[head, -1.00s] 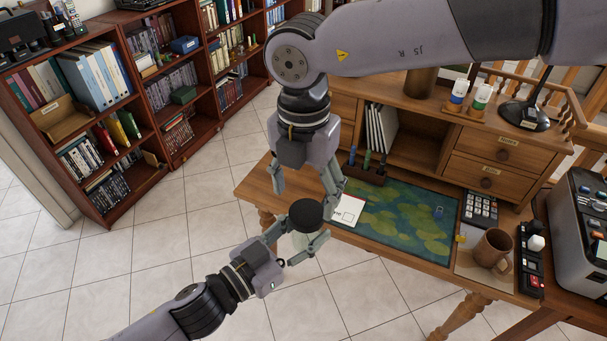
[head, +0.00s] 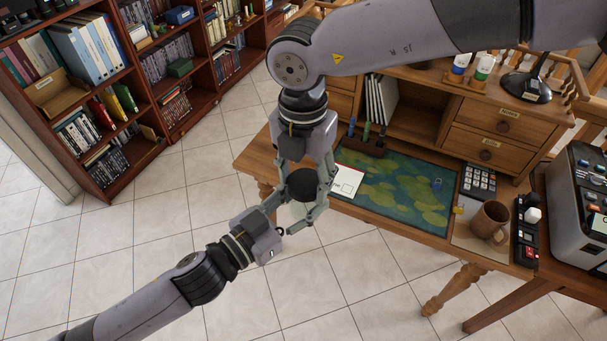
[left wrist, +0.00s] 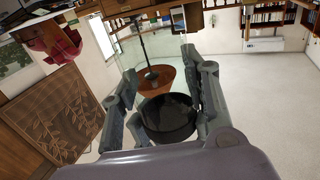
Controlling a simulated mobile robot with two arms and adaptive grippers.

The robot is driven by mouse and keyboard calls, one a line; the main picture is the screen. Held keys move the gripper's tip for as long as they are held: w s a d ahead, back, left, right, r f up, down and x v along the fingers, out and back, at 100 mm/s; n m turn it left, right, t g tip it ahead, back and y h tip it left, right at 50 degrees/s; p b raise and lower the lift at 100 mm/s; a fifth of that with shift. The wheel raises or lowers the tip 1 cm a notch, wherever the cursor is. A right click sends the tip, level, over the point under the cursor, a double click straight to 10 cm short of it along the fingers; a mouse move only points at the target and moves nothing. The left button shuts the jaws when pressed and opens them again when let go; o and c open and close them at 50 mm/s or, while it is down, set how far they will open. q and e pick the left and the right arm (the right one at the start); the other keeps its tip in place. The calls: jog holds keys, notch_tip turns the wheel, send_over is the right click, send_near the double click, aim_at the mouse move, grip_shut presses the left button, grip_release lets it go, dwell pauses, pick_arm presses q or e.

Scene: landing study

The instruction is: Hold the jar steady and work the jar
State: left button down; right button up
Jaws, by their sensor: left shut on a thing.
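The jar (head: 300,209) has a pale body and a round black lid (head: 303,185). It is held up in front of the desk's left end, above the floor. My left gripper (head: 292,214) comes from below left and is shut on the jar body, one finger on each side. In the left wrist view a dark round part of the jar (left wrist: 168,117) shows between the fingers. My right gripper (head: 304,184) points down from above, with its fingers on either side of the lid. The view does not settle whether they touch it.
A wooden desk (head: 250,165) stands just right of the jar, with a green map-like mat (head: 395,195), a white card (head: 347,181), a pen holder (head: 365,146), a calculator (head: 479,181) and a brown mug (head: 490,221). Bookshelves (head: 150,130) stand back left. The tiled floor is clear.

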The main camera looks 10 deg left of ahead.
jog(key=shift+a+r, duration=0.1)
jog(key=shift+a, duration=0.1)
jog(key=c, duration=0.7)
jog(key=n, duration=0.4)
jog(key=shift+s+n, duration=0.15)
jog(key=shift+n, duration=1.45)
jog(key=n, duration=0.4)
jog(key=shift+d+n, duration=0.15)
jog(key=shift+n, duration=0.15)
jog(key=n, duration=1.1)
jog(key=shift+d, duration=0.1)
jog(key=n, duration=0.7)
jog(key=shift+w+d, duration=0.1)
jog(key=shift+w, duration=0.2)
jog(key=shift+r, duration=0.25)
jog(key=shift+r, duration=0.9)
